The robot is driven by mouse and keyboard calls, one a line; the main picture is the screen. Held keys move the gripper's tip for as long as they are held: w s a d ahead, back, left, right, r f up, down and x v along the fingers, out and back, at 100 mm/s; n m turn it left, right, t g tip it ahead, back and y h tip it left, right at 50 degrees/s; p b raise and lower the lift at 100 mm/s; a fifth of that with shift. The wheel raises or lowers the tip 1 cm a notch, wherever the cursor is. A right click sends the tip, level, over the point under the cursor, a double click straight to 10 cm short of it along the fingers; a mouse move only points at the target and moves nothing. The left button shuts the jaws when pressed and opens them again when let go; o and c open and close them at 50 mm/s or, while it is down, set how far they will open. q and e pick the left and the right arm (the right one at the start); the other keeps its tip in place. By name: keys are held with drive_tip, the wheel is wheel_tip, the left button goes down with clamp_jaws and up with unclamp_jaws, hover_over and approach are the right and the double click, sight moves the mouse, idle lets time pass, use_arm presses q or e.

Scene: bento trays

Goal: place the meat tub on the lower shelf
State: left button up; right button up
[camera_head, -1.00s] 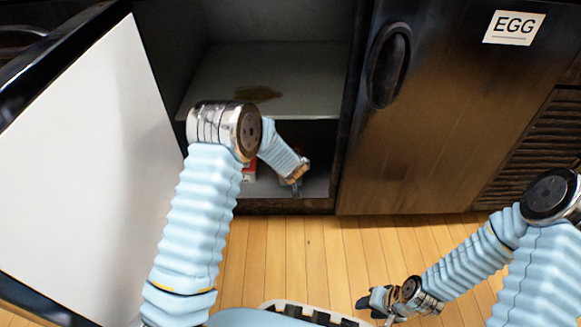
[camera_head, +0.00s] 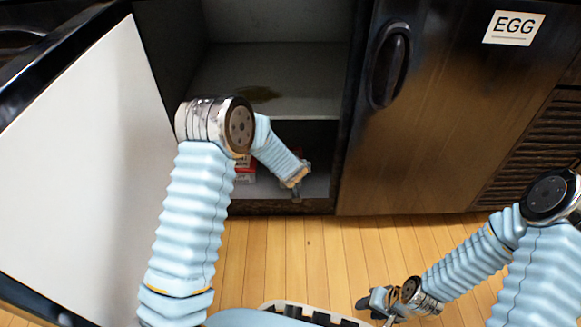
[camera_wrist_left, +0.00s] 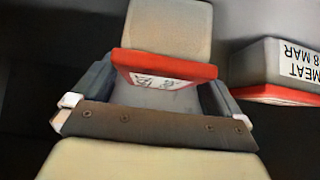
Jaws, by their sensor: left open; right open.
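A tub with a red rim and a label reading MEAT, 8 MAR upside down (camera_wrist_left: 290,72) is at the right of the left wrist view, outside my fingers. A second pale tub with a red rim (camera_wrist_left: 165,65) shows between my left fingers; its label is unreadable. My left gripper (camera_wrist_left: 158,92) is open, one finger on each side; I cannot tell whether they touch. In the head view my left gripper (camera_head: 298,190) is inside the lower compartment, by the lower shelf (camera_head: 318,187). Something red and white (camera_head: 244,166) shows partly behind my left arm. My right gripper (camera_head: 374,302) is open and empty, low over the floor.
The cabinet's white-lined door (camera_head: 85,165) stands open at left. The upper shelf (camera_head: 300,95) is empty apart from a brownish stain. A closed door with an EGG label (camera_head: 450,120) is at right. The wooden floor (camera_head: 300,250) in front is clear.

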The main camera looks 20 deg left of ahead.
use_arm(q)
drive_tip(key=v, duration=0.9)
drive_tip(key=s+d+f+g+h, duration=0.1)
drive_tip(key=s+f+g+h, duration=0.1)
drive_tip(key=s+f, duration=0.3)
drive_tip(key=s+d+f+g+h, duration=0.2)
drive_tip(key=s+f, duration=0.4)
drive_tip(key=s, duration=0.7)
drive_tip(key=s+d+f+m+g+h, duration=0.1)
drive_tip(key=s+d+f+g+h, duration=0.1)
drive_tip(key=s+f, duration=0.4)
drive_tip(key=s+g, duration=0.1)
drive_tip(key=s, duration=0.3)
drive_tip(key=shift+g, duration=0.3)
